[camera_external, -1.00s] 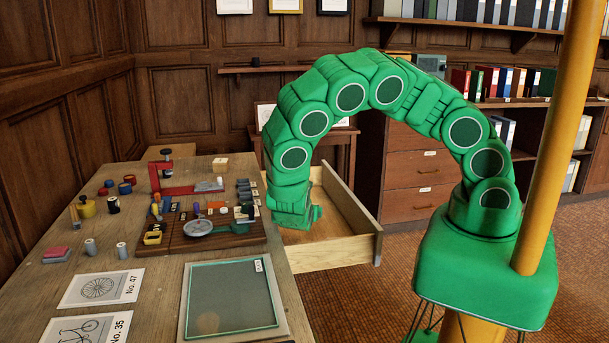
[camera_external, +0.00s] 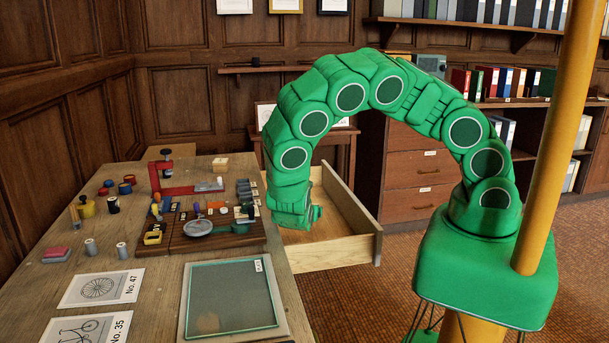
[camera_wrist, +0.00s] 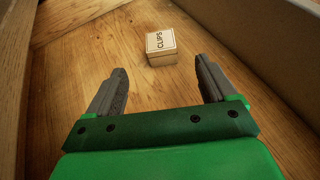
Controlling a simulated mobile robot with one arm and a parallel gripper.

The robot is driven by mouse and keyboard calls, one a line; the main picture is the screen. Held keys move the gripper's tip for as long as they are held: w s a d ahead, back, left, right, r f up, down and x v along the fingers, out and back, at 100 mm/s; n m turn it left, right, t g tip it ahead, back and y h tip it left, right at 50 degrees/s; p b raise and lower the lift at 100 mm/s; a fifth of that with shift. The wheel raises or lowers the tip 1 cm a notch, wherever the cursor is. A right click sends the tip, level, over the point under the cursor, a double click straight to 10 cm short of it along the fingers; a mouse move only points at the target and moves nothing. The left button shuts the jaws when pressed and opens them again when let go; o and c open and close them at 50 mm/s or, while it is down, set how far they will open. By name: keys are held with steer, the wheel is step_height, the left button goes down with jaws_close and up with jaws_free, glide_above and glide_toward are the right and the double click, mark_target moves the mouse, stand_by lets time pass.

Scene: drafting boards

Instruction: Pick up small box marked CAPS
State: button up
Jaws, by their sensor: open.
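Drawer walls (camera_wrist: 285,45) rise beside the gripper. The table (camera_external: 150,260) to the left carries a red stand (camera_external: 160,180), a dark board (camera_external: 180,240) with small parts, and a framed green panel (camera_external: 232,295).

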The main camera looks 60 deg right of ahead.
stand_by(0.4)
step_height(320, 180, up, 25)
steer(key=w+f+n+t+y, duration=0.1)
steer(key=w+f+n+y, duration=0.1)
steer(key=w, duration=0.4)
steer(key=w+f+n+t+y, duration=0.1)
steer(key=w+f+n+y, duration=0.2)
steer(key=w, duration=0.4)
steer(key=w+f+n+y, duration=0.3)
steer(key=w+f+y, duration=0.1)
steer(key=w, duration=0.3)
steer(key=shift+w+a+f+t, duration=0.3)
steer(key=shift+f+t, duration=0.1)
steer(key=shift+f, duration=0.1)
steer(key=w+d+r+n+t+y, duration=0.4)
steer(key=w+r+n+y, duration=0.55)
steer(key=n+y, duration=0.2)
glide_toward(224, 160)
steer(key=w, duration=0.1)
steer(key=w+a, duration=0.2)
steer(key=shift+f+n+g+h, duration=0.3)
steer(key=shift+n+h, duration=0.05)
steer(key=shift+x, duration=3.75)
steer(key=shift+c, duration=0.4)
